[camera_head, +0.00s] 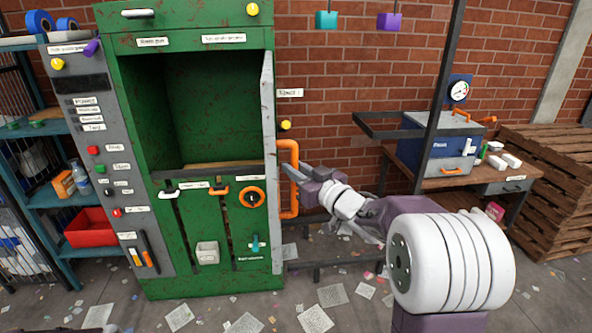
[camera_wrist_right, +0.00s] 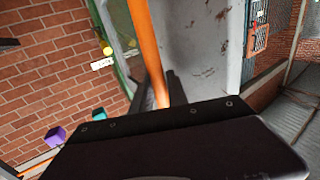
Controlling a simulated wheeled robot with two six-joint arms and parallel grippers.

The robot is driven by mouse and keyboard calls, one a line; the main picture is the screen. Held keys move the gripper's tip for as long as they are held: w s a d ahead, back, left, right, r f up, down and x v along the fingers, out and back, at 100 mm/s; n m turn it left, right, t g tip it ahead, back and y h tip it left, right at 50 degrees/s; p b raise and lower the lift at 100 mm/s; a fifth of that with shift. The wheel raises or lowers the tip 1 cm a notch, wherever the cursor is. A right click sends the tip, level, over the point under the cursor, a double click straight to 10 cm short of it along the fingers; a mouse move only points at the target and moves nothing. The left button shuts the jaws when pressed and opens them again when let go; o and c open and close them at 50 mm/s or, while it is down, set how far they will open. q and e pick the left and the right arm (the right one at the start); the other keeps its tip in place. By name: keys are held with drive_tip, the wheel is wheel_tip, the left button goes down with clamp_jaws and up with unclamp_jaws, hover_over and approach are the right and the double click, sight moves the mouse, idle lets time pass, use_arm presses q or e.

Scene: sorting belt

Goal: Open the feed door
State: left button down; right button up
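The feed door (camera_head: 268,115) is a grey panel at the right side of the green machine's upper opening. It stands swung out, seen nearly edge-on, and the green compartment behind it is exposed. An orange bar handle (camera_head: 290,150) is on its outer face. My right gripper (camera_head: 291,172) is at this handle, with its fingers around the bar. In the right wrist view the orange handle (camera_wrist_right: 150,55) runs down between the dark fingers (camera_wrist_right: 158,92), and the grey door face (camera_wrist_right: 205,50) is beside it. My left gripper is not in view.
The green machine (camera_head: 225,42) has a lower front with a white handle, orange parts and a small white box. A grey control panel (camera_head: 95,130) and shelves with a red bin (camera_head: 90,228) are at left. A workbench (camera_head: 460,180) stands right. Papers litter the floor.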

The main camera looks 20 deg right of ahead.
drive_tip(key=o, duration=0.4)
drive_tip(key=shift+w+r, duration=0.15)
drive_tip(key=shift+r, duration=0.1)
drive_tip(key=shift+c, duration=0.2)
drive_tip(key=b+v, duration=0.7)
drive_tip(key=v, duration=0.1)
drive_tip(key=shift+s+d+f, duration=0.2)
drive_tip(key=shift+s+f, duration=0.05)
drive_tip(key=shift+s, duration=0.05)
